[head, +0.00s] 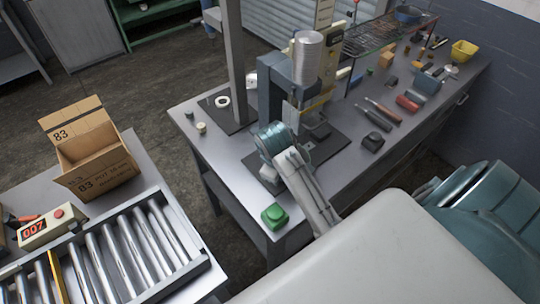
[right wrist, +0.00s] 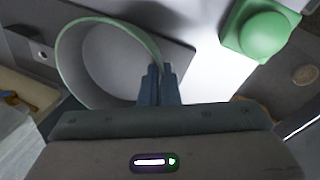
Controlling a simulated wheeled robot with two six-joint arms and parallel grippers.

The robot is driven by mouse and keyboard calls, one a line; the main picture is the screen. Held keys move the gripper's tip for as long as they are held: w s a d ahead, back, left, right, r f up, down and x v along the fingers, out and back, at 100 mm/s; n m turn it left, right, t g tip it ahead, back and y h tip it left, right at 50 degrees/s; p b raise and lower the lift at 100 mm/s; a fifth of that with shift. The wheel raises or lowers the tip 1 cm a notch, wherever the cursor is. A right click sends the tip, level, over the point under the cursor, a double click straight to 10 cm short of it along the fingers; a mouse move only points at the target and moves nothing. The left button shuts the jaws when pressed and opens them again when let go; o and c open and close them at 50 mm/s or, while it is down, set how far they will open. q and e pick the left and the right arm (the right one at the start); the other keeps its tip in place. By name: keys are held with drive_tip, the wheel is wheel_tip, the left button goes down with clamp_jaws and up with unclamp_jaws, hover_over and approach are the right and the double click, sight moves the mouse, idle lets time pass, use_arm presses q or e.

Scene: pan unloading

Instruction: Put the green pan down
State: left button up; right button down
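The green pan (right wrist: 72,78), round with a green rim and a pale grey inside, shows in the right wrist view at upper left. My right gripper (right wrist: 159,72) has its two fingers close together on the pan's near right rim, with the wall between them. A dark plate lies under or behind the pan; I cannot tell whether the pan touches it. In the head view my right wrist is over the workbench (head: 228,150) and hides the gripper; I cannot make out the pan there. My left gripper is in neither view.
A green button box (head: 275,215) stands at the bench's near corner, beside the pan in the wrist view (right wrist: 262,30). At left are an open cardboard box (head: 100,165) and a roller conveyor (head: 125,250).

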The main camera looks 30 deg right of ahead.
drive_tip(key=w, duration=0.1)
drive_tip(key=w+p, duration=0.1)
drive_tip(key=w, duration=0.2)
drive_tip(key=shift+w+f+p, duration=0.25)
drive_tip(key=shift+w+p, duration=0.05)
drive_tip(key=shift+w, duration=0.05)
drive_tip(key=shift+w+p, duration=0.4)
drive_tip(key=x, duration=0.1)
drive_tip(key=p+x, duration=0.1)
drive_tip(key=shift+s+a+f, duration=0.15)
drive_tip(key=shift+a+f, duration=0.05)
drive_tip(key=shift+f, duration=0.6)
drive_tip(key=shift+f, duration=0.1)
drive_tip(key=c, duration=1.7)
unclamp_jaws()
